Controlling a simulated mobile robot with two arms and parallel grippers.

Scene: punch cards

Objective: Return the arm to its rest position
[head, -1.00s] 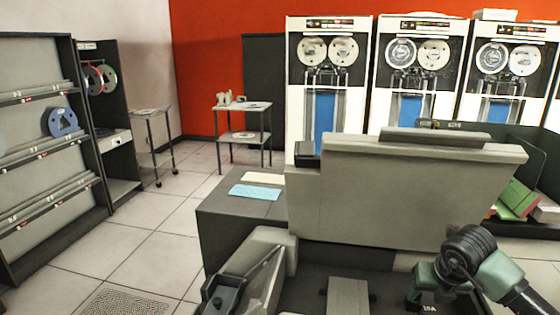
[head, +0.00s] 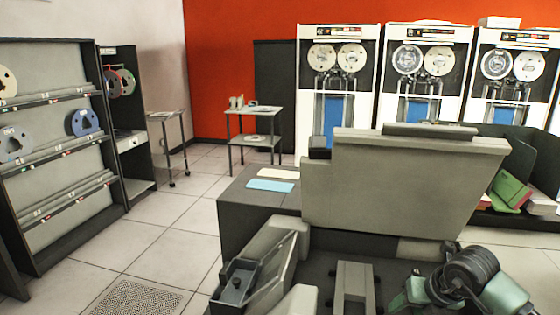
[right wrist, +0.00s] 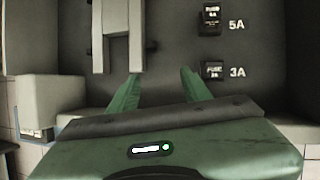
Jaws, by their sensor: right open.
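My right arm comes in at the lower right of the head view. Its green gripper (head: 414,292) is low over the dark top of the machine in front of me, partly hidden by the dark wrist joint. In the right wrist view the two green fingers (right wrist: 160,88) are spread apart with nothing between them. Beyond them is a dark panel (right wrist: 180,55) with a 5A fuse holder (right wrist: 211,19) and a 3A fuse holder (right wrist: 212,70). I cannot tell if the fingertips touch the panel. My left gripper is not in view.
A beige upright housing (head: 400,190) stands just beyond the arm. A beige hopper-like part (head: 262,262) is to its left. Blue and cream cards (head: 270,185) lie on the dark desk. Tape drives stand behind; a shelf rack (head: 60,170) is left. Open floor lies between.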

